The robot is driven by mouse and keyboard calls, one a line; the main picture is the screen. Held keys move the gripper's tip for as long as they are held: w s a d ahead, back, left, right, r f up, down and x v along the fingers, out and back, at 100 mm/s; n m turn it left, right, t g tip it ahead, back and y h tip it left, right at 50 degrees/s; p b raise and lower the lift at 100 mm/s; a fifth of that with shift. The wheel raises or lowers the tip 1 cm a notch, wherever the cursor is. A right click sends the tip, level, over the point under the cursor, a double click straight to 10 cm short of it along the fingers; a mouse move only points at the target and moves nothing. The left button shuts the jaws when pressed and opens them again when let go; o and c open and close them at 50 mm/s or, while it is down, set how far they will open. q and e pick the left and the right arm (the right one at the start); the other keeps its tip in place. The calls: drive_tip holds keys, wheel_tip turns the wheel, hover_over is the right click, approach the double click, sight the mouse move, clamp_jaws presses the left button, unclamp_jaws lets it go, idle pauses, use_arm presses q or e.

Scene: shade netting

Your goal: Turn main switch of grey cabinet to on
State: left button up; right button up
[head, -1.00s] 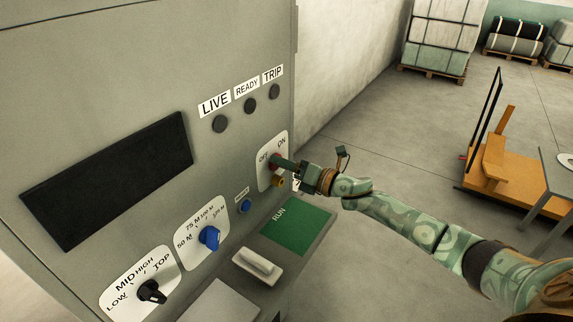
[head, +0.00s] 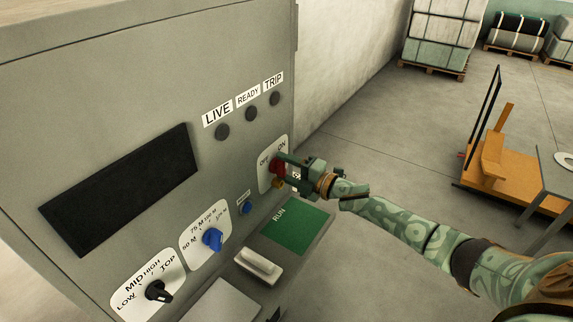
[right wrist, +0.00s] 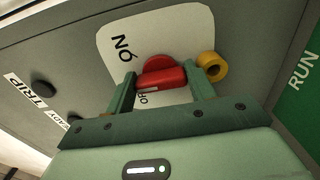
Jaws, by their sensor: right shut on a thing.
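The grey cabinet (head: 130,80) fills the left of the head view. Its main switch is a red handle (right wrist: 160,72) on a white plate (right wrist: 180,35) marked ON and OFF. The handle also shows as a small red patch in the head view (head: 275,165). My right gripper (head: 282,164) is at the switch, shut on the red handle. In the right wrist view its fingers (right wrist: 162,92) stand either side of the handle. A white mark on the handle lies close to the OFF lettering, which is partly covered. My left gripper is out of view.
The LIVE (head: 222,131), READY (head: 252,114) and TRIP (head: 274,98) lamps look dark. Blue (head: 212,239) and black (head: 158,291) knobs sit lower left. An orange cart (head: 500,170) stands on the floor at right.

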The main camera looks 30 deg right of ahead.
drive_tip(key=m+p, duration=0.2)
drive_tip(key=m, duration=0.3)
drive_tip(key=shift+f, duration=0.1)
drive_tip(key=shift+f+m+p, duration=0.15)
drive_tip(key=shift+m+p, duration=0.5)
drive_tip(key=shift+m, duration=1.35)
drive_tip(key=shift+s, duration=0.1)
drive_tip(key=o, duration=1)
